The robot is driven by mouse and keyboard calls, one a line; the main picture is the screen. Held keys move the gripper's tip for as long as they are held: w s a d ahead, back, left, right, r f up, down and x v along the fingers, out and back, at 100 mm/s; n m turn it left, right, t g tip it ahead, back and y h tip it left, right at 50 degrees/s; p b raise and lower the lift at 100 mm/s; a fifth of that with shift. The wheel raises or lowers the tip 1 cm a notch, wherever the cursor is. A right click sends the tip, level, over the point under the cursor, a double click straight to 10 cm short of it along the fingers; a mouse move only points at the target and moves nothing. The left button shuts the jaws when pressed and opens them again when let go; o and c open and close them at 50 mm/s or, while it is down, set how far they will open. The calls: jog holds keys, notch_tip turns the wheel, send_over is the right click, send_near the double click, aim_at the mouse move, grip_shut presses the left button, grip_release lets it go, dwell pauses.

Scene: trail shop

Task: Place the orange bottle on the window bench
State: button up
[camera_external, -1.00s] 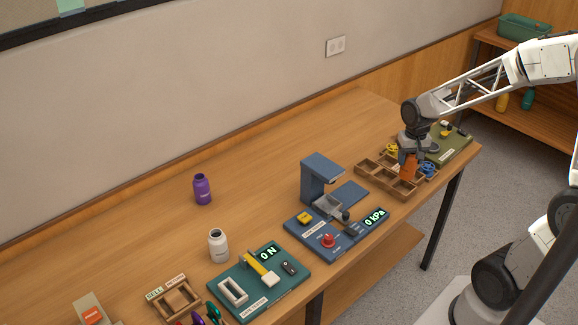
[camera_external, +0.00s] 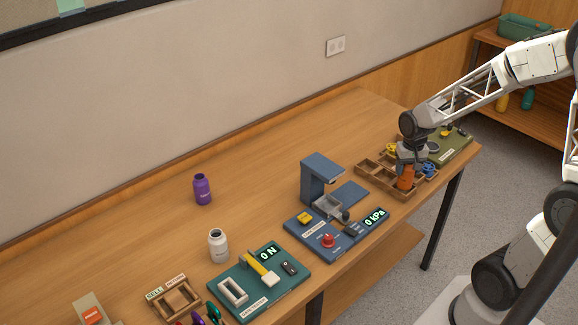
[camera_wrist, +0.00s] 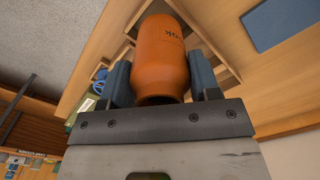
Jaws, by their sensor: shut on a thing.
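The orange bottle (camera_external: 405,178) is at the wooden divided tray (camera_external: 374,173) near the right end of the bench. My gripper (camera_external: 408,165) is above it with its fingers around it. In the wrist view the orange bottle (camera_wrist: 162,58) sits between the two dark fingers of my gripper (camera_wrist: 160,82), with dark lettering on its side. The bottle's lower end is against or just above the tray; I cannot tell if it is lifted clear. No label in view clearly marks the window bench; the long wooden bench (camera_external: 140,235) stands along the wall.
A blue press stand (camera_external: 318,180), a purple bottle (camera_external: 202,189) and a white bottle (camera_external: 218,245) stand leftward. The bench's back middle is clear.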

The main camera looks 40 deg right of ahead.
aim_at(406, 175)
jog(key=shift+f, duration=1.3)
jog(key=shift+f, duration=0.3)
jog(key=o, duration=1.2)
jog(key=shift+r, duration=3.9)
